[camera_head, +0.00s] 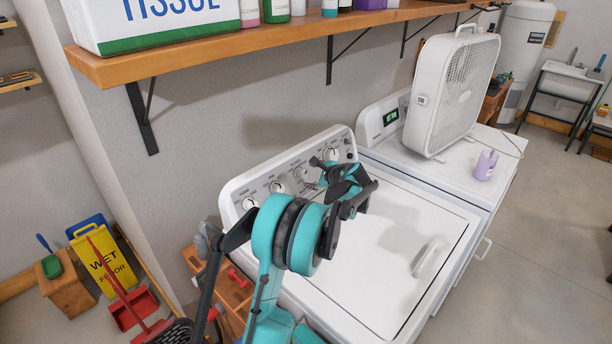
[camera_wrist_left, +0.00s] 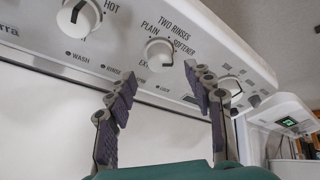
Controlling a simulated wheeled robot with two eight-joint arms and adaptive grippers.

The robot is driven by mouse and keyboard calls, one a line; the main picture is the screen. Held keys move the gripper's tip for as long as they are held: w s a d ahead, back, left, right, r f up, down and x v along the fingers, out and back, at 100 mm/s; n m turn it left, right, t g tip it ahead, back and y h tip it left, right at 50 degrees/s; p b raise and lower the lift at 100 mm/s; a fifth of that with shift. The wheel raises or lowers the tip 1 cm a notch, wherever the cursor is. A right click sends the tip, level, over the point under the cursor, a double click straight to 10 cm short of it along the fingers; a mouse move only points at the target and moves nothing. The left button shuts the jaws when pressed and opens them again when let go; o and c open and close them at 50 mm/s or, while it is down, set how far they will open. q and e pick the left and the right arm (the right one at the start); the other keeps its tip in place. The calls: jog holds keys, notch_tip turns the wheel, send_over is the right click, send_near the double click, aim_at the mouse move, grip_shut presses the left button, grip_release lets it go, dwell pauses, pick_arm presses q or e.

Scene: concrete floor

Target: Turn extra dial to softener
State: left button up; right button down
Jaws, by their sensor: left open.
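The extra dial (camera_wrist_left: 158,55) is a round white knob on the washer's control panel (camera_wrist_left: 110,40). In the left wrist view, labels reading PLAIN, TWO RINSES and SOFTENER arc around it, and the EX of its lower label shows; the rest is hidden. Which way its pointer faces is too small to tell. My left gripper (camera_wrist_left: 160,76) is open, its two fingers spread below and either side of the dial; I see no contact. In the head view my left gripper (camera_head: 322,172) is in front of the panel and covers part of it. My right gripper is not in view.
Other knobs sit left (camera_wrist_left: 78,17) and right (camera_wrist_left: 231,88) of the dial. The white washer (camera_head: 390,240) stands beside a dryer carrying a fan (camera_head: 452,90) and a purple bottle (camera_head: 485,165). A wooden shelf (camera_head: 290,45) overhangs behind. A yellow floor sign (camera_head: 100,265) stands left.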

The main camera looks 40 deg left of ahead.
pick_arm(q)
jog(key=v, duration=0.6)
jog(key=shift+s+d+r, duration=0.1)
jog(key=shift+d, duration=0.05)
jog(key=s+d+f+n+t+h, duration=0.1)
jog(key=s+d+n+h, duration=0.4)
jog(key=s+d, duration=1)
jog(key=s+d+f+n+t+h, duration=0.2)
jog(key=s+d+f+n+h, duration=0.2)
jog(key=s+d, duration=1.1)
jog(key=s+n+h+b, duration=0.1)
jog(key=n+h, duration=0.1)
jog(key=shift+d+n, duration=0.35)
jog(key=shift+n, duration=0.05)
